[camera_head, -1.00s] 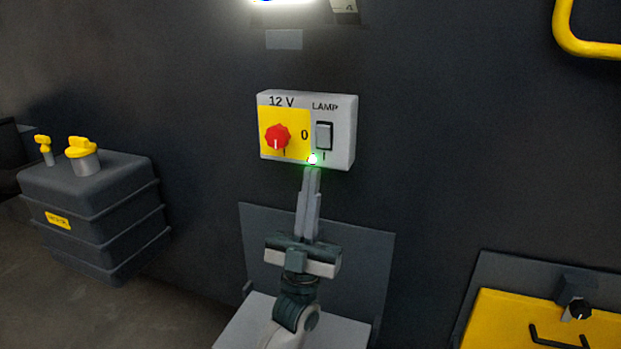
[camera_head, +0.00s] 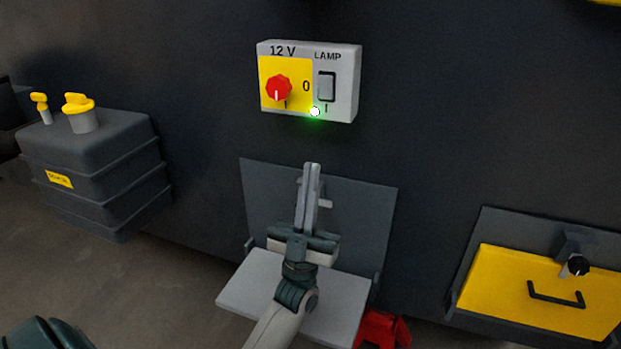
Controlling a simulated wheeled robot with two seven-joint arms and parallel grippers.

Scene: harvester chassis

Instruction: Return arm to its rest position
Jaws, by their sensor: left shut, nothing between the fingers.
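My left gripper (camera_head: 311,168) is shut and empty. Its fingers point up, in front of the grey back plate of a shelf, and they show below the switch box and apart from it. The switch box (camera_head: 343,107) is on the dark wall and is marked 12 V and LAMP. It has a red knob (camera_head: 278,88) on a yellow panel and a grey rocker switch (camera_head: 326,87). A small lamp (camera_head: 315,112) at its lower edge glows white-green. My right gripper is not in view.
A grey shelf (camera_head: 240,290) with a back plate (camera_head: 365,215) lies beneath my gripper. A dark tank (camera_head: 95,165) with yellow caps stands at left. A yellow panel (camera_head: 500,275) with a black handle is at lower right. A red object (camera_head: 385,330) shows under the shelf.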

